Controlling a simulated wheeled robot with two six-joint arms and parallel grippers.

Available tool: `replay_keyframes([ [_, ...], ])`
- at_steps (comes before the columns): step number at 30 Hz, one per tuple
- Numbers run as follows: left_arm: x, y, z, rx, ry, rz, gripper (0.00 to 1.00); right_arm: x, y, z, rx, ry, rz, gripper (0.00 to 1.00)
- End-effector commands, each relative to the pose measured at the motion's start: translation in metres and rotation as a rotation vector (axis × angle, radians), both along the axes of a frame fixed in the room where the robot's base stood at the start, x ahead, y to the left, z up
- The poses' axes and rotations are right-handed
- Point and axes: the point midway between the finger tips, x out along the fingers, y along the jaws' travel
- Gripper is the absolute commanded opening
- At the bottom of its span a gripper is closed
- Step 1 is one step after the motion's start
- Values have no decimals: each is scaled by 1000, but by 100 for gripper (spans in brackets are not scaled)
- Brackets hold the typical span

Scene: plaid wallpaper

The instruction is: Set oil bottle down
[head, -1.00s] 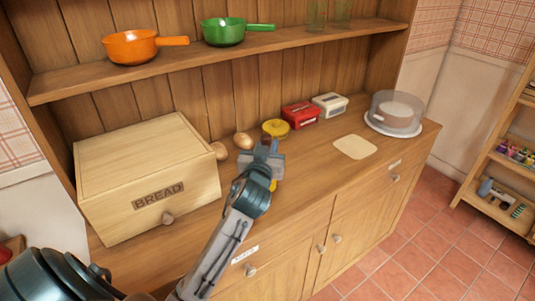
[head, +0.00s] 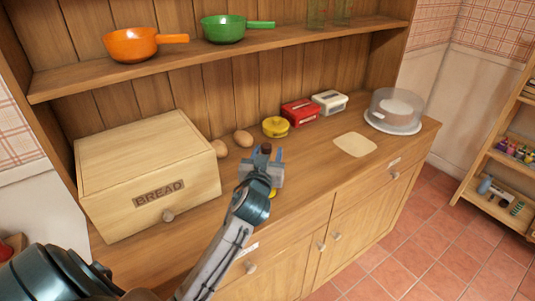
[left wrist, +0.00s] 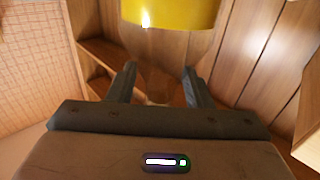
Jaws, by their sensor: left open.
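The oil bottle (head: 266,148) is mostly hidden behind my left gripper (head: 264,161) in the head view. In the left wrist view, a yellow band of the bottle (left wrist: 170,12) fills the top edge, and a clear brownish part narrows between my left fingers (left wrist: 160,86). The fingers are open on either side of it. The bottle looks upright over the wooden counter (head: 310,178); its base is hidden, so contact with the counter cannot be told. My right gripper is out of view.
A yellow tin (head: 276,127), red box (head: 299,113) and white box (head: 329,102) line the back. A cream square (head: 355,144) lies bare, left of a covered cake stand (head: 394,111).

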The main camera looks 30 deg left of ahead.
Motion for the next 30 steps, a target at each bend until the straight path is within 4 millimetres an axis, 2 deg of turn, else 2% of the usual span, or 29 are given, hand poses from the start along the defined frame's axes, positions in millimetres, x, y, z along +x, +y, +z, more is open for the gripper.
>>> replay_keyframes([
  [2,0,0,5,0,-1,0,46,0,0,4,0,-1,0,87],
  [5,-12,-5,0,-1,0,-1,46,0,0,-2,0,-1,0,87],
  [14,-71,-30,-2,-5,0,-1,46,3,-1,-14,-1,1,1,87],
  [19,-97,-41,0,-4,0,0,46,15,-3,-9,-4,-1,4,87],
  [24,-109,-45,1,-2,0,1,46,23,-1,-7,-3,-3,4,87],
  [30,-111,-46,2,0,0,1,46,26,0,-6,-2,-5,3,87],
])
